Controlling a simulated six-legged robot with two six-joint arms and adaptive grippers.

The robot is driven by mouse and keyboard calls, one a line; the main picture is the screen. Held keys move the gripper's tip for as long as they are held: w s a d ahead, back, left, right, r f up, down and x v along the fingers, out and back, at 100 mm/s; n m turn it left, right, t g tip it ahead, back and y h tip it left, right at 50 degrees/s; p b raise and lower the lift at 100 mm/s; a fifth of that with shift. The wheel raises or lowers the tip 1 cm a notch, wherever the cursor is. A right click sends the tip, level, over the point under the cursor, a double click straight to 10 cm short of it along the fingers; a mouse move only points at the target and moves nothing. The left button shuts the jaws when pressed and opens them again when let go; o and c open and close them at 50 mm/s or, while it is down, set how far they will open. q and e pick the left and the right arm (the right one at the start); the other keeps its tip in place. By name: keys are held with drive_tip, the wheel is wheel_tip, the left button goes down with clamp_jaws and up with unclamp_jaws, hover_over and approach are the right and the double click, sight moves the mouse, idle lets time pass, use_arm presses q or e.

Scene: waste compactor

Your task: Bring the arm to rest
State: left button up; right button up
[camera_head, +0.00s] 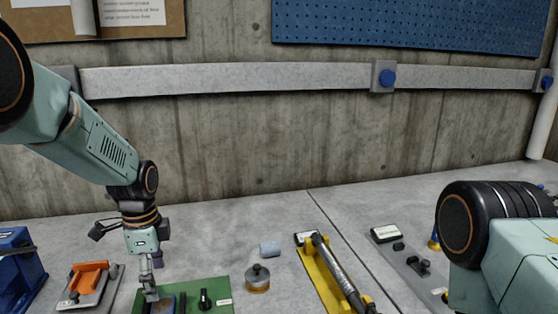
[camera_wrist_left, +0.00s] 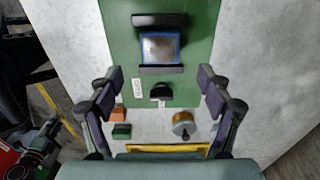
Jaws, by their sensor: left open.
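My left arm comes in from the left, and its gripper (camera_head: 150,288) points down over the green board (camera_head: 222,288) on the worktop. In the left wrist view the two dark fingers of this gripper (camera_wrist_left: 160,78) stand wide apart with nothing between them. Beyond them lies the green board (camera_wrist_left: 118,50), with a blue-edged square block (camera_wrist_left: 160,48) between two black bars and a black knob (camera_wrist_left: 160,92). Whether the fingers touch the board cannot be told. My right arm shows at the right edge; its gripper is out of the picture.
An orange piece on a grey plate (camera_head: 90,280) and a blue device (camera_head: 18,268) lie left. A concrete wall (camera_head: 230,140) stands behind.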

use_arm(q)
wheel_tip(320, 180, up, 5)
hover_over(160, 311)
drive_tip(key=w, duration=0.2)
drive_tip(key=f, duration=1.2)
drive_tip(key=shift+s+f, duration=0.25)
drive_tip(key=shift+f, duration=0.1)
wheel_tip(160, 311, up, 10)
drive_tip(key=f+p, duration=0.2)
drive_tip(key=p, duration=0.1)
drive_tip(key=s+f+p, duration=0.1)
drive_tip(key=f+p, duration=0.2)
drive_tip(key=p, duration=0.1)
drive_tip(key=f+p, duration=0.2)
drive_tip(key=p, duration=0.1)
drive_tip(key=shift+s+f, duration=0.2)
drive_tip(key=shift+f, duration=0.1)
drive_tip(key=shift+s+f, duration=0.1)
drive_tip(key=shift+f, duration=0.65)
drive_tip(key=shift+p, duration=0.3)
